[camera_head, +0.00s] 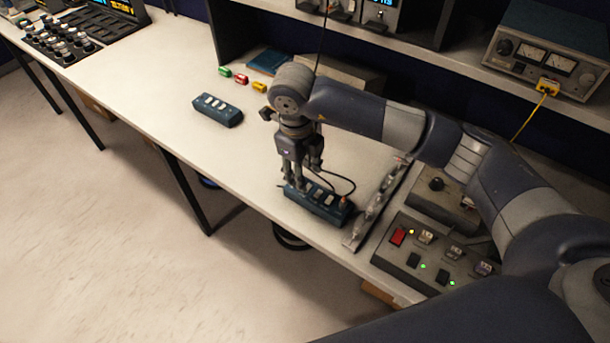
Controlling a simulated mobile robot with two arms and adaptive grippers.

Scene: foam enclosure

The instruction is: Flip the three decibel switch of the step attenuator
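A blue box with a row of light switches (325,207) lies near the front edge of the bench, with a black cable at its right end. It looks like a step attenuator; the switch labels are too small to read. My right gripper (299,186) points down at its left end, with the fingertips at or just above its top. The fingers hide that end's switches, and I cannot tell whether they touch one or how far apart they are. A similar blue box with pale switches (218,110) lies farther left, apart from the gripper. My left gripper is out of view.
A grey metal strip (377,205) and a panel with a red switch and lit lamps (420,254) lie right of the gripper. Green, red and yellow small parts (242,79) lie behind. A metered instrument (545,52) stands on the shelf. The bench's left middle is clear.

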